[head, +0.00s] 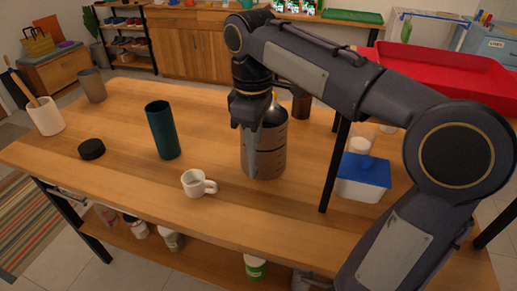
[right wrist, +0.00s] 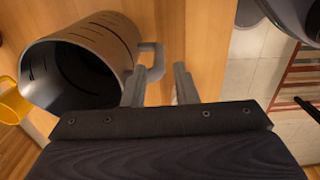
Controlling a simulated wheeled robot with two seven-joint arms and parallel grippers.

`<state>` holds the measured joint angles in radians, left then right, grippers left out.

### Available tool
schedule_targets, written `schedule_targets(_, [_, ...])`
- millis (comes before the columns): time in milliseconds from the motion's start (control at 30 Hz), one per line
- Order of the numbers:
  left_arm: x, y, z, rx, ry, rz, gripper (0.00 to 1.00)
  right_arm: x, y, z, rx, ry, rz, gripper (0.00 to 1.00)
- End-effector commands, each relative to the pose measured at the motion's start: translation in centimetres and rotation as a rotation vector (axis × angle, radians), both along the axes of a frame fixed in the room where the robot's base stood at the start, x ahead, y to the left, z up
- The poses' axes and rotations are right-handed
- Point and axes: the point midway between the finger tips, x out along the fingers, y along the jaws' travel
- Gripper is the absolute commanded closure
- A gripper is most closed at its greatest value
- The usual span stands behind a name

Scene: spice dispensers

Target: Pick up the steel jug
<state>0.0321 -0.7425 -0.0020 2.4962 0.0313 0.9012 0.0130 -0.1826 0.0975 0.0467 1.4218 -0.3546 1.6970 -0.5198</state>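The steel jug (head: 265,155) stands upright on the wooden table, right of the white mug, in the head view. My right gripper (head: 250,122) is at its upper part, pointing down, and hides part of its rim. In the right wrist view the jug (right wrist: 82,62) shows its open mouth at the left. Its handle (right wrist: 155,62) reaches toward the space between the two fingers of my right gripper (right wrist: 160,84). The fingers are apart, with a gap between them; contact with the handle cannot be told. My left gripper is not in view.
A white mug (head: 196,184), teal cylinder (head: 162,130), black lid (head: 91,149), white utensil pot (head: 46,117) and grey cup (head: 92,86) stand left on the table (head: 120,190). A blue-lidded box (head: 364,175) and black post (head: 334,165) are right. A red tray (head: 440,75) lies behind.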

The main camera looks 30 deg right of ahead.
Motion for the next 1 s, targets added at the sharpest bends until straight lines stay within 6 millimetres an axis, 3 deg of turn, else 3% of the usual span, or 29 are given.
schedule_targets(433, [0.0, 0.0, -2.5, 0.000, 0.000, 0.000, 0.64, 0.5, 0.2, -5.7, 0.001, 0.000, -0.003, 0.74])
schedule_targets(700, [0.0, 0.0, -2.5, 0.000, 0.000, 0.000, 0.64, 0.5, 0.2, -6.1, 0.003, -0.002, -0.004, 0.74])
schedule_targets(900, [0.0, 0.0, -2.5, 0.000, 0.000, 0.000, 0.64, 0.5, 0.2, -6.1, 0.003, -0.002, -0.004, 0.97])
schedule_targets(1000, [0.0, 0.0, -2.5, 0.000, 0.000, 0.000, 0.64, 0.5, 0.2, -6.1, 0.003, -0.002, -0.004, 1.00])
